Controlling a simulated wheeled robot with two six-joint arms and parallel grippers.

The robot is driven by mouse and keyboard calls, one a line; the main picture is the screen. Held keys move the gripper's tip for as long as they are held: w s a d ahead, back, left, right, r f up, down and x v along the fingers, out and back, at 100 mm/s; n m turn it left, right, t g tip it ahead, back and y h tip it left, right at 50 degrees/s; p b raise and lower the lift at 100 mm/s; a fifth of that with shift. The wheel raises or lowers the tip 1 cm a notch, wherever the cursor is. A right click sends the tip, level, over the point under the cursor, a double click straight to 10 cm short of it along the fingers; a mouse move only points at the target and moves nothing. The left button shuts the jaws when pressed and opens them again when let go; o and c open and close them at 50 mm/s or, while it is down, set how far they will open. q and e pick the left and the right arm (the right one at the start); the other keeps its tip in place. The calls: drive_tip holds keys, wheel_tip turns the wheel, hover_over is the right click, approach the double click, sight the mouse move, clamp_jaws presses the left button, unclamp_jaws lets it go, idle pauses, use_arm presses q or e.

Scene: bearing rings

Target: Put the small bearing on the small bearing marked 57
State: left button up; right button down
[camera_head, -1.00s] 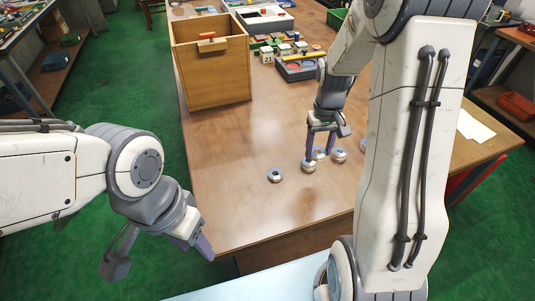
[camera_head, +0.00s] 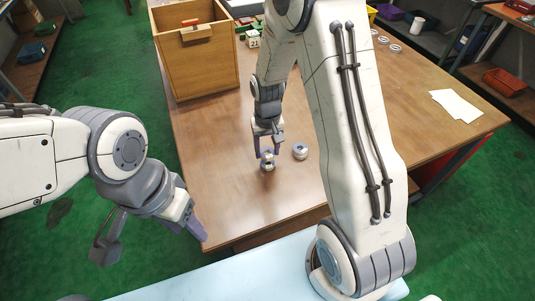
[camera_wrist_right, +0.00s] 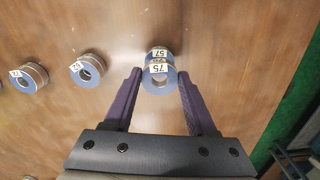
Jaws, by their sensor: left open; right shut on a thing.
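My right gripper (camera_head: 267,138) is shut on a small bearing (camera_wrist_right: 158,82), a blue-faced metal ring whose label reads 75. In the wrist view it sits between the purple fingers (camera_wrist_right: 159,74). The bearing marked 57 (camera_wrist_right: 158,52) shows just beyond it, partly covered by it. In the head view the held bearing (camera_head: 267,155) is right above the bearing marked 57 (camera_head: 268,167) on the table. I cannot tell whether the two touch. My left gripper (camera_head: 195,220) is open and empty at the table's front left corner.
Two more bearings, one in the middle (camera_wrist_right: 89,69) and one at the left (camera_wrist_right: 29,77) of the wrist view, stand on the table; one also shows in the head view (camera_head: 300,151). A wooden box (camera_head: 198,65) stands behind. The front tabletop is clear.

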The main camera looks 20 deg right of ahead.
sight(268, 153)
drive_tip(key=shift+f, duration=1.45)
drive_tip(key=shift+f, duration=0.2)
drive_tip(key=shift+c, duration=1)
unclamp_jaws()
drive_tip(key=shift+r, duration=0.1)
